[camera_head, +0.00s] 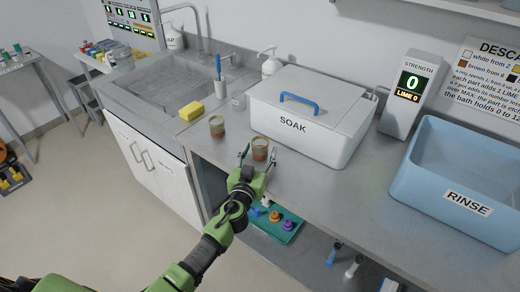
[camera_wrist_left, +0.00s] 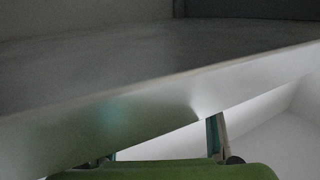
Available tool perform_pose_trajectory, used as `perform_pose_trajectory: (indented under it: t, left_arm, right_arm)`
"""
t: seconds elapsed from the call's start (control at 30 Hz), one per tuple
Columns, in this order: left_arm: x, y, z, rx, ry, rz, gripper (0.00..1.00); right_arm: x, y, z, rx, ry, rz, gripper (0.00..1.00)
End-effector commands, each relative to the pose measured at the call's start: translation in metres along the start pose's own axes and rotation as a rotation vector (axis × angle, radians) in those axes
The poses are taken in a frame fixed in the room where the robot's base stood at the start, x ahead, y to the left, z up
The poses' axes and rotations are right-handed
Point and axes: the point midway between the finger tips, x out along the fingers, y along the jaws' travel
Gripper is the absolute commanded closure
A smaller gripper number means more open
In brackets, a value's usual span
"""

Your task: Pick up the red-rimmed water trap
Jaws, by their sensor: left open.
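Two small cups with brown contents stand upright on the grey counter (camera_head: 345,178) in the head view. The nearer one (camera_head: 260,148) looks reddish-brown and seems to be the red-rimmed water trap, though the rim is too small to be sure. The other cup (camera_head: 217,126), farther left, has a greenish tint. My left gripper (camera_head: 258,156) is open, with its fingertips at the counter's front edge, one to each side of the nearer cup in the picture. Contact cannot be told. The left wrist view shows part of my gripper (camera_wrist_left: 215,138) against the counter edge (camera_wrist_left: 150,95), with no trap visible.
A SOAK box (camera_head: 330,140) with a blue handle stands close behind the nearer cup. A blue RINSE tub (camera_head: 455,180) is at right. A yellow sponge (camera_head: 191,110) lies by the sink (camera_head: 178,85). A teal tray (camera_head: 277,224) with small coloured parts is below the counter.

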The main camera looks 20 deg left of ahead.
Motion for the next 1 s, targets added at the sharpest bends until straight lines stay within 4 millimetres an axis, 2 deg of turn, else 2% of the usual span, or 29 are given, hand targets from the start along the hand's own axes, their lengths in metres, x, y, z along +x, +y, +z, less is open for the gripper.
perform_pose_trajectory:
  t: [0.1,0.33,0.5,1.0]
  left_arm:
    - [0.0071,0.0002,0.0004,0.000,-0.001,0.000,0.46]
    - [0.0077,0.0003,0.0004,-0.001,0.000,0.000,0.46]
    - [0.0076,0.0002,0.0004,-0.001,-0.001,0.000,0.89]
    - [0.0074,0.0000,-0.0039,-0.001,0.001,0.000,0.89]
  right_arm:
    - [-0.0005,-0.0001,-0.0002,-0.001,0.000,0.000,0.60]
    - [-0.0004,-0.0001,-0.0003,-0.001,0.000,0.000,0.60]
    - [-0.0003,-0.0001,-0.0003,-0.002,0.000,0.000,0.60]
    - [-0.0027,0.0001,-0.0006,-0.001,0.000,0.000,0.60]
